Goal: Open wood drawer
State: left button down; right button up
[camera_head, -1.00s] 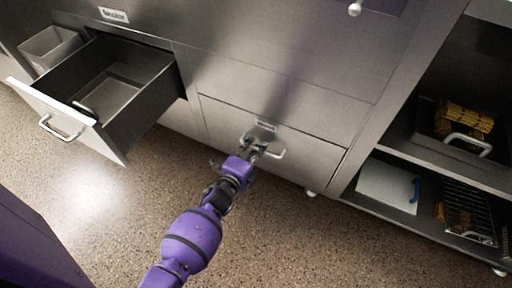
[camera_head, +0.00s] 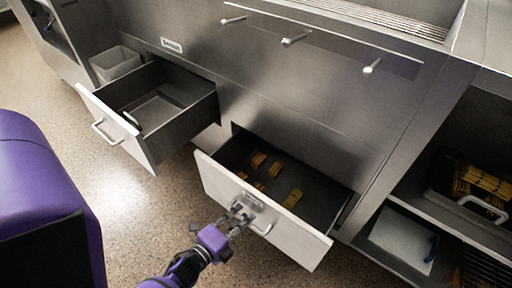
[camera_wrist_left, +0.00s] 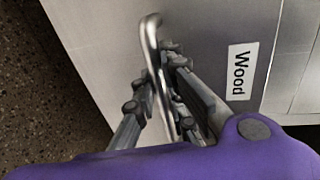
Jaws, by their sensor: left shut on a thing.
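The wood drawer (camera_head: 300,237) is pulled out from the lower right of the metal cabinet, with several wood pieces (camera_head: 258,161) lying inside. Its label (camera_wrist_left: 240,72) reads "Wood" in the left wrist view. My left gripper (camera_head: 240,214) is at the drawer's front, shut on the drawer's bar handle (camera_head: 262,229). In the left wrist view the gripper's fingers (camera_wrist_left: 163,100) stand on both sides of the metal handle (camera_wrist_left: 153,45). My right gripper is in neither view.
A second drawer (camera_head: 145,150) stands open and looks mostly empty at the left. A grey bin (camera_head: 115,64) is behind it. Open shelves at the right hold a tray (camera_head: 480,205) of yellowish items and a white board (camera_head: 402,240). Speckled floor (camera_head: 120,215) is clear in front.

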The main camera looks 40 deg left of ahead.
pick_arm(q)
jog(key=f+v, duration=0.2)
jog(key=v, duration=1)
jog(key=shift+s+f+p, duration=0.25)
jog(key=shift+s+p, duration=0.05)
jog(key=shift+s, duration=0.2)
jog(key=shift+d, duration=0.1)
jog(key=c, duration=1.8)
grip_release()
jog(key=shift+w, duration=0.1)
jog(key=shift+o, duration=0.2)
jog(key=v, duration=1.2)
